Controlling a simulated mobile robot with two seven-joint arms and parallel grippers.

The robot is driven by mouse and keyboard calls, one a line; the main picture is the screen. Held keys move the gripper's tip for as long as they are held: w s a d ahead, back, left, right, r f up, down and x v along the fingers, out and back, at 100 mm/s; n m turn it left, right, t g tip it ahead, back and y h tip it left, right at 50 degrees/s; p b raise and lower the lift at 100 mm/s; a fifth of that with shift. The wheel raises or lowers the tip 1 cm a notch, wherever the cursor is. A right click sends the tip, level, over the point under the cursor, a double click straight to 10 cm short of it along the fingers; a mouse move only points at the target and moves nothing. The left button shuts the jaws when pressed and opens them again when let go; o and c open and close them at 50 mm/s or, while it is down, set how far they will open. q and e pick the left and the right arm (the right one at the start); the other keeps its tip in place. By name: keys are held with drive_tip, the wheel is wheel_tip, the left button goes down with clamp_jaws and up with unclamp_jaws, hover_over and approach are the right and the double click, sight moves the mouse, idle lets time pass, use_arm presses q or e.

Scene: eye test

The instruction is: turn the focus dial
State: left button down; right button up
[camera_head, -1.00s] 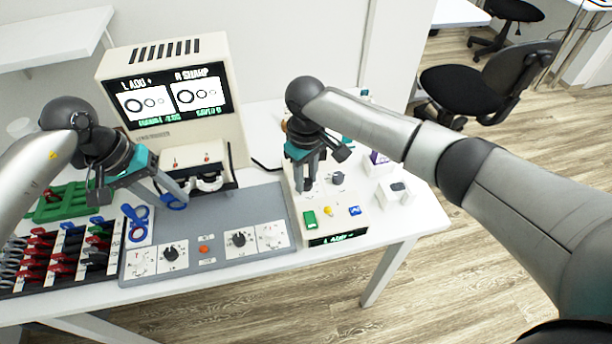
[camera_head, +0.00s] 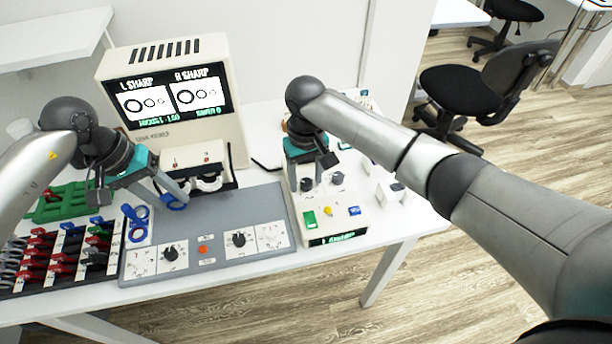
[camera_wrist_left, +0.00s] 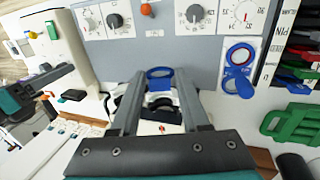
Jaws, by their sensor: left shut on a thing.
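The cream control box (camera_head: 349,222) on the right of the table has two dark dials on top. The left dial (camera_head: 307,185) lies between the fingertips of my right gripper (camera_head: 306,179), whose fingers are apart; I cannot tell if they touch it. The right dial (camera_head: 338,178) stands free. I cannot read which one is the focus dial. The monitor (camera_head: 168,98) reads L SHARP and R SHARP above ring pictures. My left gripper (camera_head: 172,194) is shut on a blue ring-shaped piece (camera_wrist_left: 160,73) in front of the monitor, over the grey panel's back edge.
A rack (camera_head: 60,252) of coloured clips and a green tray (camera_head: 62,201) stand further left.

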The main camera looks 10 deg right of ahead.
wheel_tip(320, 180, up, 12)
idle(0.7)
wheel_tip(320, 180, up, 12)
hover_over(306, 182)
idle(0.8)
drive_tip(key=shift+c, duration=0.2)
idle(1.0)
clamp_jaws()
idle(1.5)
